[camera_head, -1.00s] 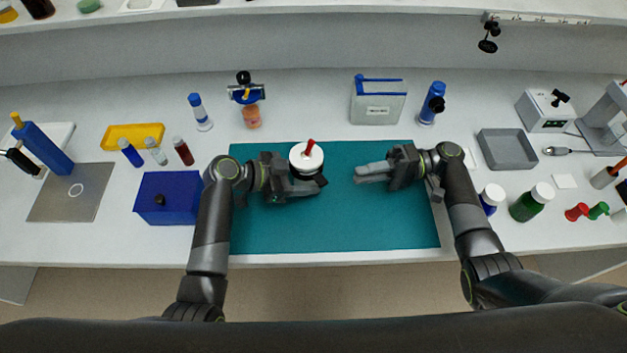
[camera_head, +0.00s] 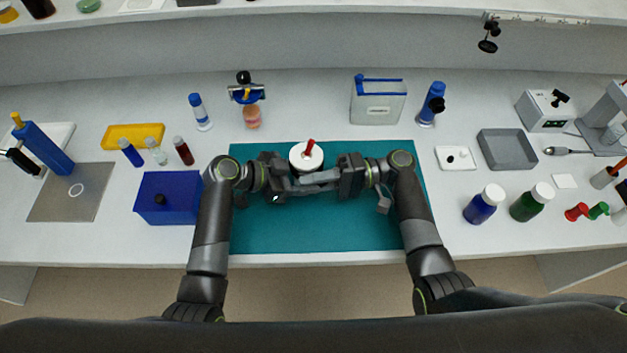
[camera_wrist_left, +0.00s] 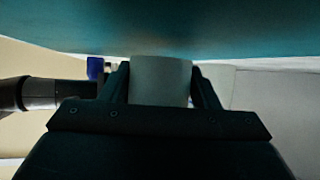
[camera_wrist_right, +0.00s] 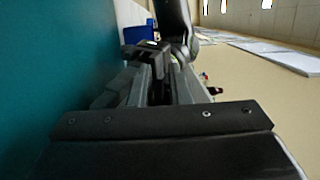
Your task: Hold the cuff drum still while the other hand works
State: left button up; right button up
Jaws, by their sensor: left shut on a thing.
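The cuff drum (camera_head: 300,163) is a white round piece with a dark lower part and a red peg on top. It stands upright on the teal mat (camera_head: 320,228). My left gripper (camera_head: 290,187) reaches it from the left and is shut on it. In the left wrist view the drum's pale side (camera_wrist_left: 161,82) fills the space between the fingers. My right gripper (camera_head: 318,181) comes in from the right, its fingertips just in front of the drum and overlapping the left fingers. In the right wrist view its fingers (camera_wrist_right: 160,85) lie close together; whether they touch anything is unclear.
A blue box (camera_head: 168,200) stands left of the mat. Right of the mat are a blue bottle (camera_head: 481,208), a green bottle (camera_head: 528,206) and a grey tray (camera_head: 507,150). The mat's front is clear.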

grip_shut()
jog(key=shift+r, duration=0.1)
jog(key=shift+r, duration=0.65)
grip_release()
jog(key=shift+d, duration=0.1)
jog(key=w+d, duration=0.2)
jog(key=d, duration=0.9)
jog(key=shift+d, duration=0.35)
